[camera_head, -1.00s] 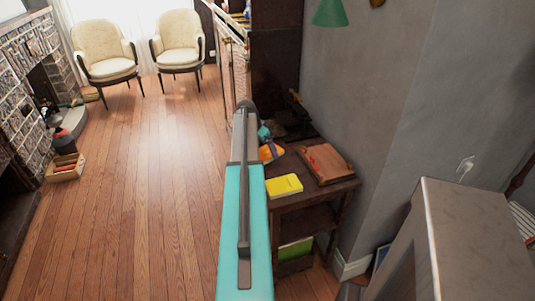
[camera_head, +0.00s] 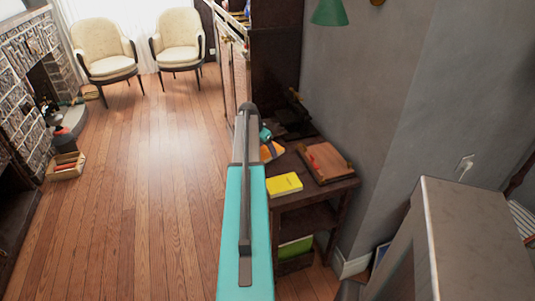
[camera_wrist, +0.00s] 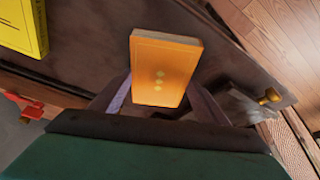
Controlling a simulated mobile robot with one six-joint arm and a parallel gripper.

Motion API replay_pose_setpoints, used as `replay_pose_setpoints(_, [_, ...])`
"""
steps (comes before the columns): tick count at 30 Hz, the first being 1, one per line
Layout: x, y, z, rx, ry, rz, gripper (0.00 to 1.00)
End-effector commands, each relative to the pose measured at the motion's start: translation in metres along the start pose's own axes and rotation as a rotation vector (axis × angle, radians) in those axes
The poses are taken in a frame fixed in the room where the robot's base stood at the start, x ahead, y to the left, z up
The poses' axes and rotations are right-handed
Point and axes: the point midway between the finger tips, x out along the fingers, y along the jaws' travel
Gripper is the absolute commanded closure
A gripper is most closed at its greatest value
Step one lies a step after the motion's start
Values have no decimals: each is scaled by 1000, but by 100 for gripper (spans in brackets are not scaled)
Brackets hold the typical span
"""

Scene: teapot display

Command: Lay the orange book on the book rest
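The orange book (camera_wrist: 165,68) lies at the middle of the wrist view, its cover with small pale marks facing the camera. It shows partly in the head view (camera_head: 271,151), on the dark table beyond the yellow book. My gripper (camera_wrist: 160,90) has one finger on each side of the book's near end. The fingers look spread, with a gap at the left; contact is not clear. In the head view my gripper (camera_head: 265,135) is small and partly hidden by my arm. A slanted brown wooden board (camera_head: 331,163), seemingly the book rest, stands at the table's right.
A yellow book (camera_head: 285,184) lies at the table's near edge, also at the wrist view's upper left (camera_wrist: 25,25). A red object (camera_head: 310,161) is beside the board. Dark items stand at the back by the grey wall. Open wooden floor (camera_head: 150,190) lies left.

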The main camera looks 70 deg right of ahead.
Motion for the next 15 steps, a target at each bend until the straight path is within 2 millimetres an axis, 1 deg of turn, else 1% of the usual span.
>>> replay_pose_setpoints(1, [0, 0, 0, 0, 0, 0, 48])
replay_pose_setpoints(3, [0, 0, 0, 0, 1, 0, 60])
replay_pose_setpoints(4, [0, 0, 0, 0, 1, 0, 61])
replay_pose_setpoints(15, [-3, 0, -2, 1, 1, 0, 61])
